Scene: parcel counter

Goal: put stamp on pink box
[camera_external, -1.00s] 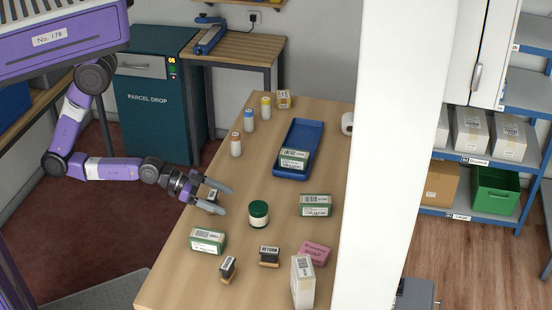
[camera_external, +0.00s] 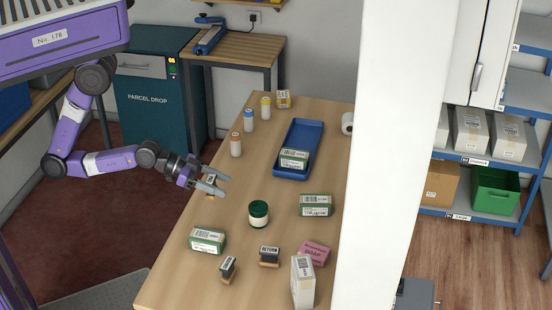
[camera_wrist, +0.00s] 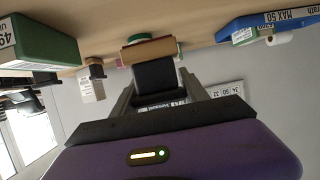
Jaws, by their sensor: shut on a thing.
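My gripper (camera_external: 218,185) is near the counter's left edge, shut on a stamp (camera_external: 210,180). In the wrist view, the stamp (camera_wrist: 152,50) shows a wooden base and a dark handle between my fingers. In the external view my fingers partly hide it. The pink box (camera_external: 314,253), a soap box, lies at the front right of the counter, well apart from my gripper. Two other stamps stand at the front: the RETURN stamp (camera_external: 269,256) and a smaller one (camera_external: 228,268).
A green-lidded jar (camera_external: 258,214) stands between my gripper and the pink box. Green-and-white boxes (camera_external: 207,241) (camera_external: 315,205) and a white carton (camera_external: 303,281) are nearby. A blue tray (camera_external: 283,170) holding a box and several bottles (camera_external: 236,144) are farther back.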

